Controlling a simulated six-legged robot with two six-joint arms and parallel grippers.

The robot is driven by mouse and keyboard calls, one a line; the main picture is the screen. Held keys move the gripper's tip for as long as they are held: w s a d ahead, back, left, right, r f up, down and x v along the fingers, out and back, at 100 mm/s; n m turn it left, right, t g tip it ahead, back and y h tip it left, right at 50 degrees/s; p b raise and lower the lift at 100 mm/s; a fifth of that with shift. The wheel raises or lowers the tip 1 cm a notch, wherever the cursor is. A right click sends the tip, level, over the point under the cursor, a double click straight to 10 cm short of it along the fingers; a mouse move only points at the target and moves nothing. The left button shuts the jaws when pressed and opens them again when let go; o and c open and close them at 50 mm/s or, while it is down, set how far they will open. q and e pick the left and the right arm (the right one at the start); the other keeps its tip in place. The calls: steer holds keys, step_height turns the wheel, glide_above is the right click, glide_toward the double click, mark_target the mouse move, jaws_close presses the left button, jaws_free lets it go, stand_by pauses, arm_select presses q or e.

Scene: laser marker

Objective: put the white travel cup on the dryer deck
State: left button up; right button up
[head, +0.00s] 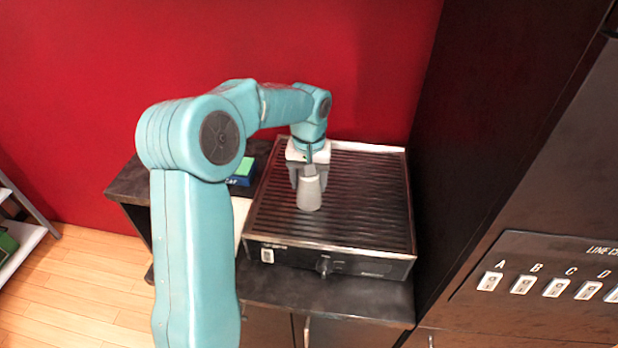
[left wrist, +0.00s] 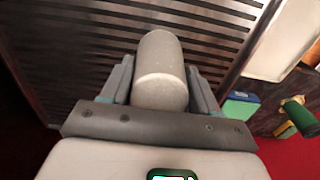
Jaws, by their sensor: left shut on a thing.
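The white travel cup (head: 309,193) looks pale grey and tapered, and stands upright over the left-middle part of the dryer deck. My left gripper (head: 309,174) reaches down from behind and is shut on it. In the left wrist view the cup (left wrist: 160,62) sits between the two fingers of the left gripper (left wrist: 158,82). The dryer deck (head: 370,195) is a dark ribbed top with a pale rim; its slats (left wrist: 75,42) fill the left wrist view behind the cup. I cannot tell whether the cup's base touches the slats. My right gripper is not in view.
A blue and green box (head: 242,172) lies left of the dryer; a green cylinder (left wrist: 300,116) shows in the left wrist view. A dark cabinet with a lettered switch panel (head: 550,280) stands close on the right. The deck's right half is clear.

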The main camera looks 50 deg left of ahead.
arm_select(q)
steer(key=shift+a+f, duration=0.1)
steer(key=o, duration=0.7)
steer(key=shift+w+a+f, duration=0.1)
steer(key=shift+f, duration=0.1)
steer(key=o, duration=0.4)
steer(key=shift+w, duration=0.2)
steer(key=shift+o, duration=0.2)
steer(key=shift+s+r, duration=0.2)
steer(key=shift+s, duration=0.05)
steer(key=shift+r, duration=0.2)
steer(key=shift+w+r, duration=0.15)
steer(key=shift+r, duration=0.15)
step_height(320, 180, up, 10)
steer(key=shift+r+b, duration=0.1)
steer(key=shift+b, duration=0.6)
steer(key=shift+r, duration=0.2)
steer(key=shift+w+r, duration=0.1)
steer(key=shift+r, duration=0.05)
steer(key=shift+s+r, duration=0.1)
steer(key=shift+s, duration=0.15)
steer(key=shift+w, duration=0.2)
steer(key=shift+s, duration=0.1)
